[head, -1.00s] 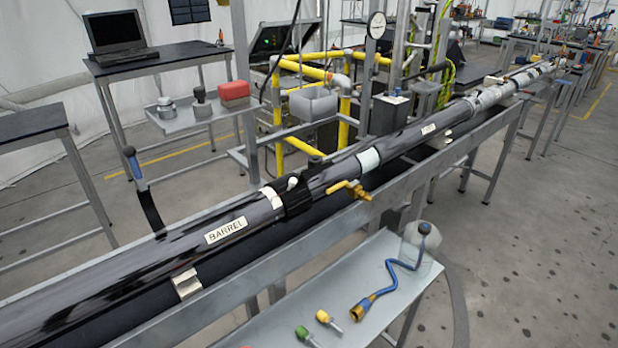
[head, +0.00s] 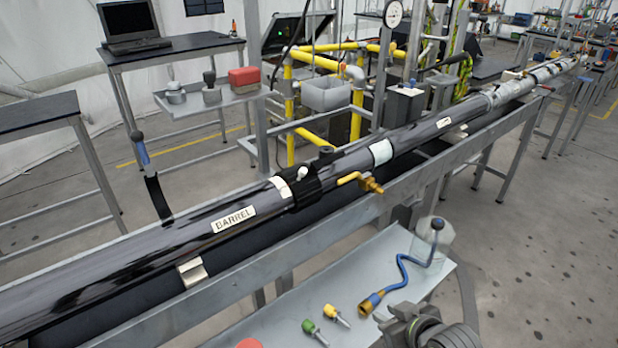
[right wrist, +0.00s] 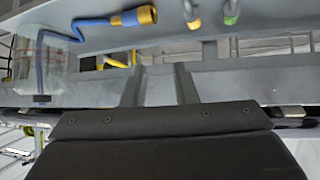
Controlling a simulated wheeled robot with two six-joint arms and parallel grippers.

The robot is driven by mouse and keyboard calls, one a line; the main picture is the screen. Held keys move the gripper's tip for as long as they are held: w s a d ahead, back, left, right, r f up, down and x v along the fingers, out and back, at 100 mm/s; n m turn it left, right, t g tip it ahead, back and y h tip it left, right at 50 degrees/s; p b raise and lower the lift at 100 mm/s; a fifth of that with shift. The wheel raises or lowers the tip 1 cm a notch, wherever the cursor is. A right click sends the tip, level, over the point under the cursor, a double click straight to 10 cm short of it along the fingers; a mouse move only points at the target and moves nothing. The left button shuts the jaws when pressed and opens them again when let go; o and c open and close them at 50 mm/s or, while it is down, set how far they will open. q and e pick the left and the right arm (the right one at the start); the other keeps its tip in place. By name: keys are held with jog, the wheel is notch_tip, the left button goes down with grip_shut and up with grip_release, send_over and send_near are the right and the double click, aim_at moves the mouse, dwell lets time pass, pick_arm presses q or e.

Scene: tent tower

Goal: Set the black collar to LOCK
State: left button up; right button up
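The black collar (head: 308,190) sits around the dark tube just right of the BARREL label (head: 233,219). It has a small white knob (head: 302,173) on its upper side and a pale band (head: 281,187) beside it on the left. I cannot read any LOCK mark. My right gripper (head: 400,322) is at the bottom right of the head view, over the grey side shelf and well apart from the collar. In the right wrist view its two fingers (right wrist: 160,88) stand apart with nothing between them. My left gripper is not in view.
A brass valve with a yellow handle (head: 360,181) sticks out near the collar. The shelf (head: 285,325) holds a blue hose (head: 402,275), a clear jar (head: 440,243), and green (head: 309,326) and yellow (head: 329,310) fittings. A blue-handled lever (head: 141,150) stands behind the tube.

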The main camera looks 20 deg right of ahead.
aim_at(309, 175)
jog(key=w+a+r+n+t+y, duration=0.1)
jog(key=w+r+t+y, duration=0.25)
jog(key=w+r, duration=0.4)
jog(key=w+a+r+n+t+y, duration=0.15)
jog(key=w+r+t, duration=0.3)
jog(key=r, duration=0.65)
jog(key=shift+g, duration=0.5)
jog(key=p+x, duration=0.1)
jog(key=x, duration=1.6)
jog(key=shift+w+a+r, duration=0.1)
jog(key=shift+a, duration=0.1)
jog(key=shift+c, duration=0.4)
grip_shut()
